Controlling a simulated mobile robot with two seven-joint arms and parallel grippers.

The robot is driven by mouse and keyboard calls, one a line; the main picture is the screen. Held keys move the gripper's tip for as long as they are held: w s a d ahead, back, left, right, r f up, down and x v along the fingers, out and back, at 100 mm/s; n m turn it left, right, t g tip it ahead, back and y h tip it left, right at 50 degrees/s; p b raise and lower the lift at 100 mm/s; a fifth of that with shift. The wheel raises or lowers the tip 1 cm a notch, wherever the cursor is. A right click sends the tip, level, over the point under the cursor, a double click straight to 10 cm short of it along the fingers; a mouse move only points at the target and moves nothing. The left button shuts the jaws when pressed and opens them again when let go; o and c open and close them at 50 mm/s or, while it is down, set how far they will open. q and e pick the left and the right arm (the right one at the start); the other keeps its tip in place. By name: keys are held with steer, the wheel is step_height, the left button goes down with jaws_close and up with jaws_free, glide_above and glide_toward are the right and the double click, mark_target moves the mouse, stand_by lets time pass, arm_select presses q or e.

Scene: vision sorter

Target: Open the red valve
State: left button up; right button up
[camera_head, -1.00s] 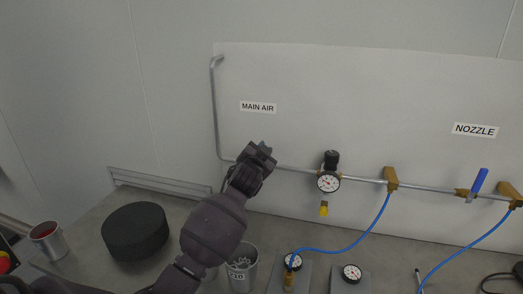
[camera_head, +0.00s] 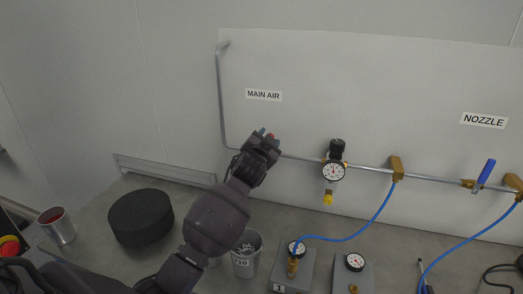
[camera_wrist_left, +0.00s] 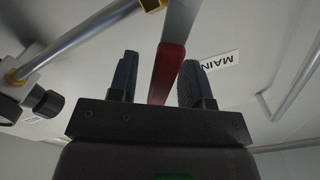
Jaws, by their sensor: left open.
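The red valve handle (camera_wrist_left: 168,68) lies between the two dark fingers of my left gripper (camera_wrist_left: 158,78) in the left wrist view. It is a flat bar, red at the near end and bare grey metal farther up. My left gripper is open around it, and I cannot tell if either finger touches it. In the head view only a small red bit of the handle (camera_head: 271,136) shows at the fingertips of my left gripper (camera_head: 263,141), below the MAIN AIR label (camera_head: 263,95). The gripper hides the valve body there. My right gripper is out of view.
A pipe (camera_head: 364,172) runs right along the white panel. It carries a gauge regulator (camera_head: 334,172) and a blue-handled valve (camera_head: 486,173). Below are a metal cup (camera_head: 246,257), gauge blocks (camera_head: 292,270), a black disc (camera_head: 141,218) and a red-filled can (camera_head: 57,226).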

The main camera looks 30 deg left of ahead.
arm_select(q)
steer(key=b+v, duration=0.1)
steer(key=v, duration=0.8)
steer(key=shift+s, duration=0.4)
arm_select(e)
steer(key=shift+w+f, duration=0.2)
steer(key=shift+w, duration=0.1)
